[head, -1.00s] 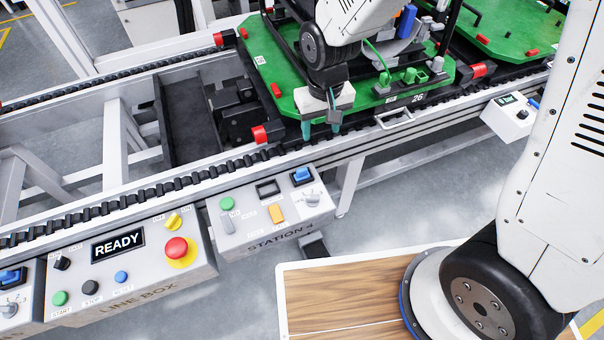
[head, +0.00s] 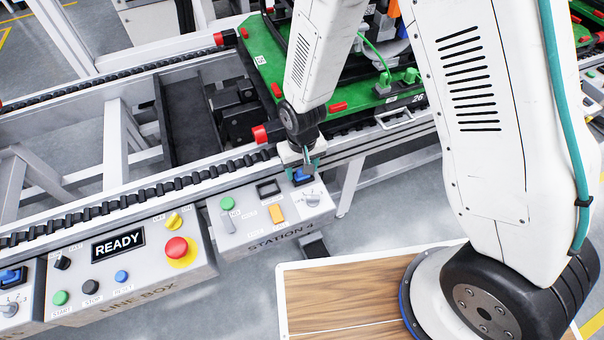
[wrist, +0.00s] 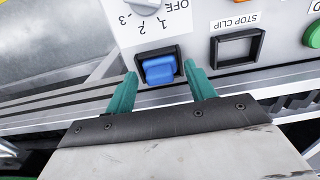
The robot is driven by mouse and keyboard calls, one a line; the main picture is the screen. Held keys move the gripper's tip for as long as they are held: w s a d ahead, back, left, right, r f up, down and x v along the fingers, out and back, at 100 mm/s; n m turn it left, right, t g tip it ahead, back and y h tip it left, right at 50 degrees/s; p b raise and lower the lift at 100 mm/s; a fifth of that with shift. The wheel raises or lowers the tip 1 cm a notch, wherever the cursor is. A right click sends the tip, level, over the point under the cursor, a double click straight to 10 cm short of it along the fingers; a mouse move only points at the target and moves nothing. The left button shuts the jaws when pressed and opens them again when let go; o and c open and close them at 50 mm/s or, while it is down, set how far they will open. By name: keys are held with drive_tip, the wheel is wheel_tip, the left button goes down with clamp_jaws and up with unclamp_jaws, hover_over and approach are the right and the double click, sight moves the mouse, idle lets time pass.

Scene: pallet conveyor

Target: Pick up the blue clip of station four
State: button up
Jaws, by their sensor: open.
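The blue clip (wrist: 160,70) sits in a black square holder on the station 4 box (head: 255,235). It also shows in the head view (head: 301,176), partly covered by my gripper. My gripper (wrist: 156,82) is open, with one teal finger on each side of the clip in the wrist view. The fingertips point toward the holder. I cannot tell how far they are above it. Nothing is between the fingers except the view of the clip.
An empty black frame labelled STOP CLIP (wrist: 238,47) and a rotary knob (wrist: 150,5) are close to the clip. The line box (head: 130,265) stands to the left. The conveyor rail (head: 190,180) runs behind, with a green pallet (head: 262,62) beyond.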

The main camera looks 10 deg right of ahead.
drive_tip(key=shift+f, duration=0.1)
drive_tip(key=c, duration=1)
drive_tip(key=shift+c, duration=0.2)
